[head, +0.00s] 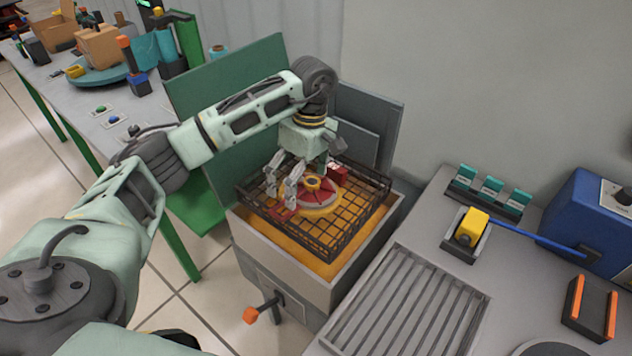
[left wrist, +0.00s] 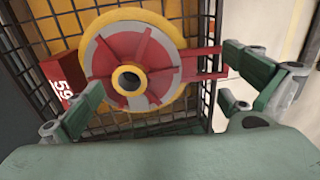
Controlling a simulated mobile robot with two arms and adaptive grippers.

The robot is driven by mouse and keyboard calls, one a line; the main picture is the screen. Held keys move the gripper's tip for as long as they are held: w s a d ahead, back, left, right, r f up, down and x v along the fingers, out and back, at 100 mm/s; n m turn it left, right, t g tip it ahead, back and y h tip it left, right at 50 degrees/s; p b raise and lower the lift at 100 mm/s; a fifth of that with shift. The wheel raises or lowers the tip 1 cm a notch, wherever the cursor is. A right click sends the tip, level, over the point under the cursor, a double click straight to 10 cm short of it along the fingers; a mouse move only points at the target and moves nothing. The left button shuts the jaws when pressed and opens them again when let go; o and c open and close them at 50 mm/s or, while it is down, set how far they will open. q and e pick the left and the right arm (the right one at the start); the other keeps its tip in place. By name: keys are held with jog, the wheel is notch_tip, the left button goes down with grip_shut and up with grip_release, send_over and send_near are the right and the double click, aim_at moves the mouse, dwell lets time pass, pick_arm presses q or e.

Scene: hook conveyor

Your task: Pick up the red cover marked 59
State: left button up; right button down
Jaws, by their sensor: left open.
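The red cover (head: 318,198) lies in a black wire basket (head: 345,222). It is round with red spokes over grey, a hub with a dark centre and a yellow ring around it. In the left wrist view the cover (left wrist: 125,68) has a red block with a white 59 (left wrist: 65,82) at its left and a red bar (left wrist: 205,62) at its right. My left gripper (head: 281,196) is open over the basket; the left wrist view shows its fingers (left wrist: 160,80) spread on either side of the cover. I cannot tell whether they touch it. My right gripper is not in view.
The basket sits in a box with an orange inside (head: 262,232), with green and grey panels behind. A bench at right holds a slatted rack (head: 410,305), a yellow-topped holder (head: 470,228) and a blue unit (head: 597,215). A cluttered table (head: 65,85) stands at left.

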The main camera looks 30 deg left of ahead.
pick_arm(q)
jog(key=shift+f, duration=0.8)
jog(key=shift+c, duration=0.5)
jog(key=shift+s, duration=0.1)
jog(key=c, duration=1.7)
jog(key=shift+f, duration=0.15)
grip_shut()
